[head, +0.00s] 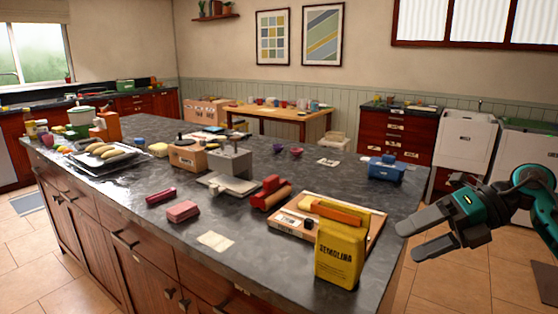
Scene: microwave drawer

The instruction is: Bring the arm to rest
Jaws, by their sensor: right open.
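My right gripper (428,236) is at the right of the head view, on an arm that comes in from the right edge. Its jaws are open and point left, with nothing between them. It hangs just past the right edge of the dark stone island top (235,265), apart from the things on it. The nearest thing to it is a yellow semolina bag (340,255), standing upright at the front right of the island. My left gripper is not in view.
Behind the bag lies a board (289,218). A blue box (386,169) sits near the back right edge. A grey device (230,165), pink blocks (183,211) and a loaf tray (100,160) stand further left. Floor (440,285) shows below the gripper.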

